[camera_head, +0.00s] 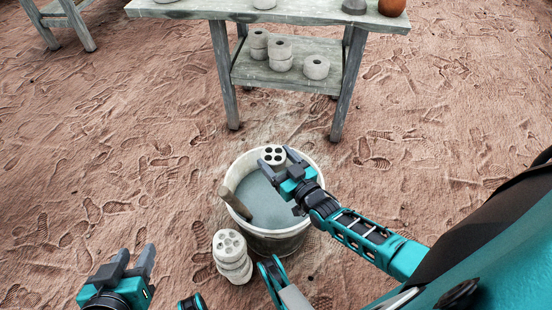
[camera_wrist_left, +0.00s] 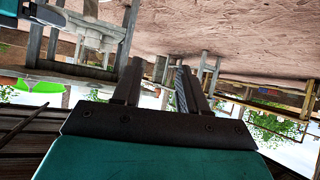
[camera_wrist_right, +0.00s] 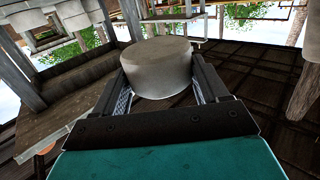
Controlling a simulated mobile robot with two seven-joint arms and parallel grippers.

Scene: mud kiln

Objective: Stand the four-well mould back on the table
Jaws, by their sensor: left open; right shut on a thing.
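The four-well mould (camera_head: 272,154), a pale round block with dark holes in its top, is held over the far part of the bucket. My right gripper (camera_head: 281,169) is shut on it, and the right wrist view shows the mould (camera_wrist_right: 160,66) between the two fingers. My left gripper (camera_head: 134,262) is open and empty at the lower left, and its parted fingers also show in the left wrist view (camera_wrist_left: 156,82). The table (camera_head: 290,10) stands beyond the bucket, with pale things on its top. Most of the table top is cut off by the picture's upper edge.
A white bucket (camera_head: 233,170) of grey liquid stands below the right gripper, with a wooden stick (camera_head: 236,204) leaning at its left rim. A stack of pale moulds (camera_head: 231,252) stands beside it. Several round blocks (camera_head: 316,67) sit on the table's lower shelf. Sandy ground around is clear.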

